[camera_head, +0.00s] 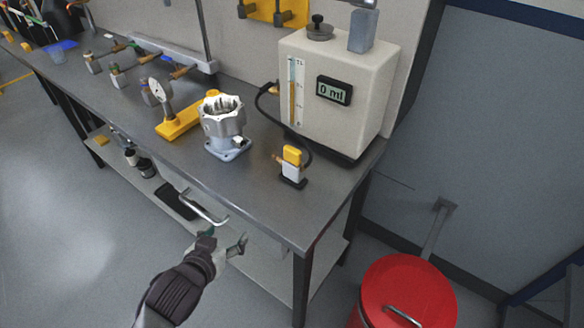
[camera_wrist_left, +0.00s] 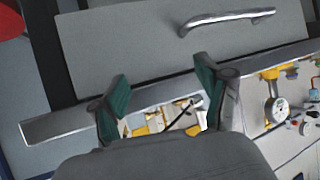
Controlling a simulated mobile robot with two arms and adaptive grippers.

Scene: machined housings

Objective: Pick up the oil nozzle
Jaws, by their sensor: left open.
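The oil nozzle (camera_head: 292,163), a yellow and white piece with a small brass tip, stands upright in a dark holder near the bench's front right corner. A black hose (camera_head: 304,141) runs from it to the white oil dispenser (camera_head: 348,95), whose display reads 0 ml. My left gripper (camera_head: 223,241) is open and empty, in front of the bench and below its top, to the lower left of the nozzle. In the left wrist view its two green-padded fingers (camera_wrist_left: 162,84) are spread apart. Between them are small yellow and white things that I cannot tell apart. My right gripper is not in view.
A metal housing (camera_head: 222,127) stands left of the nozzle. Beyond it are a yellow tool with a gauge (camera_head: 180,120) and several valves. A handle (camera_head: 203,208) sits at the bench front near my gripper. A red bin (camera_head: 410,285) stands at lower right.

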